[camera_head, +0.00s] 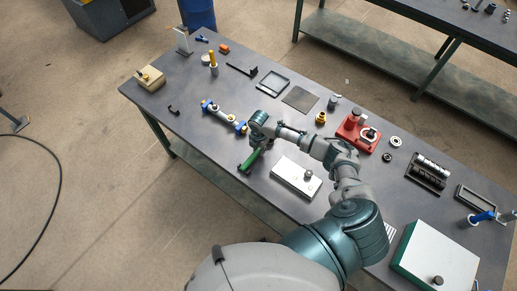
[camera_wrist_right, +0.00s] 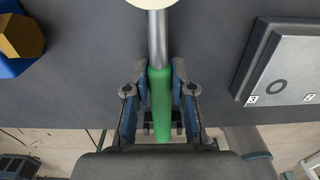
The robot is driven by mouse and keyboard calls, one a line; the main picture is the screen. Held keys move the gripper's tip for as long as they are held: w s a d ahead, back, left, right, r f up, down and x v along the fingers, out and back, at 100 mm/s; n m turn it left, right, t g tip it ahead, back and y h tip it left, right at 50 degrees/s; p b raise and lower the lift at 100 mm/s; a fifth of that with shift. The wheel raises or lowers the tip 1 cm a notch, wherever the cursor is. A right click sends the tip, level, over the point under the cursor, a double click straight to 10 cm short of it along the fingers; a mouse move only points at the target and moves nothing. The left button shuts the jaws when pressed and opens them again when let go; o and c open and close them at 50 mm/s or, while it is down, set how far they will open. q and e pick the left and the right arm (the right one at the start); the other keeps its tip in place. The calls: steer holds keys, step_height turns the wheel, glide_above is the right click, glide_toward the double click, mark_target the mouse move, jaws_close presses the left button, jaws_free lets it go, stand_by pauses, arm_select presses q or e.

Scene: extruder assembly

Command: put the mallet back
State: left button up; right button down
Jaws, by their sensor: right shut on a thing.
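The mallet has a green handle (camera_wrist_right: 161,105), a silver shaft (camera_wrist_right: 157,40) and a cream head (camera_wrist_right: 150,3) cut off by the top edge of the right wrist view. My right gripper (camera_wrist_right: 160,88) is shut on the green handle, one finger on each side. In the head view, the green handle (camera_head: 249,161) shows below my right gripper (camera_head: 256,150), near the front edge of the workbench (camera_head: 225,163). The mallet's head cannot be made out there. Whether the mallet touches the bench is unclear. My left gripper is not in view.
A pale plate with a knob (camera_head: 296,177) lies right of the gripper. A shaft with blue ends (camera_head: 222,116) lies to the left. A red fixture (camera_head: 356,134), black trays (camera_head: 273,83) and small parts stand farther back. The front left of the bench is fairly clear.

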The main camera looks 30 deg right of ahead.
steer(key=shift+d+f, duration=0.1)
steer(key=c, duration=1.3)
jaws_free()
steer(key=o, duration=0.4)
steer(key=shift+c, duration=0.2)
steer(key=shift+o, duration=0.2)
step_height(320, 180, up, 12)
steer(key=shift+f, duration=0.1)
